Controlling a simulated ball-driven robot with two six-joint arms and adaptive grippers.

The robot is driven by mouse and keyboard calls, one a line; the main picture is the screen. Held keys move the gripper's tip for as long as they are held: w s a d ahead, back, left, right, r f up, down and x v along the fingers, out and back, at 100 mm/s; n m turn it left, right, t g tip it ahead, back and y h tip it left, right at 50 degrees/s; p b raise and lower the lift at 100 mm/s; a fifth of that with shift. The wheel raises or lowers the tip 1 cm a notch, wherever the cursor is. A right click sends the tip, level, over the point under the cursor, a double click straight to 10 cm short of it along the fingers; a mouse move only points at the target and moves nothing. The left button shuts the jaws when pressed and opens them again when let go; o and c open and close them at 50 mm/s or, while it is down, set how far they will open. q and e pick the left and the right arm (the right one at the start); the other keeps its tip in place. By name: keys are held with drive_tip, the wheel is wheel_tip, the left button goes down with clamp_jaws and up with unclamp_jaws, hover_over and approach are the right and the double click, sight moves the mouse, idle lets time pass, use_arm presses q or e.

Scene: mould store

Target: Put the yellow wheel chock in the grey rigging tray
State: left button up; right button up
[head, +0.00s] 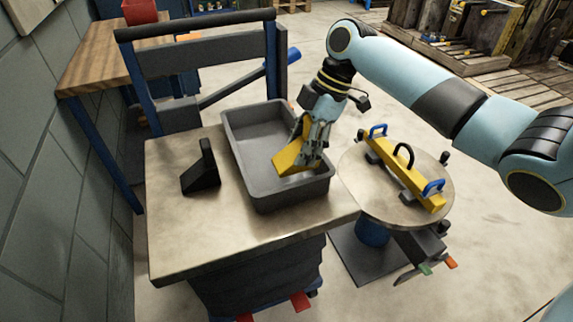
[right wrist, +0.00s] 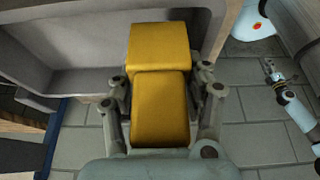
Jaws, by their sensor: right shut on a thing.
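The yellow wheel chock (head: 291,158) is held in my right gripper (head: 314,140). It is tilted, inside the outline of the grey rigging tray (head: 290,198), towards its near right part. I cannot tell whether it touches the tray floor. In the right wrist view the chock (right wrist: 160,95) sits between the two fingers, with the tray wall (right wrist: 80,83) behind it. The tray stands on a table and looks otherwise empty. An arm with a small gripper (right wrist: 271,72), seemingly my left one, shows at the right of the wrist view; its opening is too small to judge.
A black wedge-shaped block (head: 203,171) stands on the table (head: 170,240) left of the tray. A round stand (head: 352,180) to the right holds a yellow bar with handles (head: 408,170). A dark blue-framed rail (head: 205,55) rises behind the tray. The table's front left is clear.

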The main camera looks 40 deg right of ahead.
sight(290, 145)
drive_tip(key=w+f, duration=0.1)
drive_tip(key=w+a+f, duration=0.1)
drive_tip(key=shift+w+a+b, duration=0.15)
drive_tip(key=shift+w+b, duration=0.15)
drive_tip(key=shift+w, duration=0.1)
drive_tip(key=shift+f+b, duration=0.4)
drive_tip(key=shift+f, duration=1.5)
drive_tip(key=shift+f, duration=0.15)
drive_tip(key=o, duration=1.3)
drive_tip(key=shift+o, duration=0.2)
drive_tip(key=p+v, duration=0.2)
drive_tip(key=v, duration=1)
drive_tip(key=shift+s+r, duration=0.1)
drive_tip(key=shift+r, duration=0.1)
